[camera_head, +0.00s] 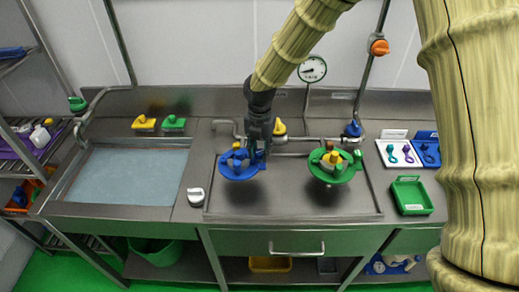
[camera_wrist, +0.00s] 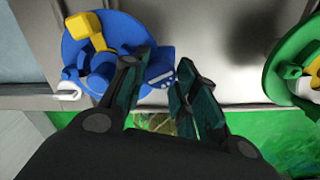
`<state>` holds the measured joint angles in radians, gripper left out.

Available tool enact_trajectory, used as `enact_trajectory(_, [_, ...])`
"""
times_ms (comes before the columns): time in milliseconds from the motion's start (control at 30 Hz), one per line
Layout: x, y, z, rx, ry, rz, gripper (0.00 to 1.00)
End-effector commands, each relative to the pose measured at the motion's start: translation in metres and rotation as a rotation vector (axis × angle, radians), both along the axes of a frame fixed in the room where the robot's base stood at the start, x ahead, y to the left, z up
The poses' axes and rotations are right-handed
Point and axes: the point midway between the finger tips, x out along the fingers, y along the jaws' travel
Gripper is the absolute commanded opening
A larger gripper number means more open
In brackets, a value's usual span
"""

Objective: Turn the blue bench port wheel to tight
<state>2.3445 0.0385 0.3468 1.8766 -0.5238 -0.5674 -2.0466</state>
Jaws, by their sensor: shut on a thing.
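The blue bench port (camera_head: 233,173) is a blue round plate with blue fittings and a yellow handle (camera_head: 237,146), left of centre on the steel bench. The plate (camera_wrist: 78,27) and yellow handle (camera_wrist: 88,32) also show at upper left in the wrist view. My gripper (camera_head: 261,152) is at the port's right side, pointing down. In the wrist view its dark fingers (camera_wrist: 167,82) stand on either side of a blue block (camera_wrist: 160,65) at the plate's edge, and are shut on it. The fingers partly hide the block, and I cannot tell how tight the wheel is.
A green port (camera_head: 325,174) with a yellow handle stands to the right. Pipes, a blue valve knob (camera_head: 353,129) and a gauge (camera_head: 312,69) are behind. A sink (camera_head: 125,177) is at left, a white knob (camera_head: 196,197) near its edge, a green tray (camera_head: 410,196) at right.

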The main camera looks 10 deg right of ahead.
Motion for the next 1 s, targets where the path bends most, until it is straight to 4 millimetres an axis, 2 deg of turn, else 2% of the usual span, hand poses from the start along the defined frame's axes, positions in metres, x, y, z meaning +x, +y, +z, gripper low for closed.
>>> enact_trajectory(267, [0.0004,0.0005,0.0013,0.0,0.0,-0.173,0.05])
enact_trajectory(1000, [0.0023,0.0014,0.0007,0.0,-0.001,-0.874,0.05])
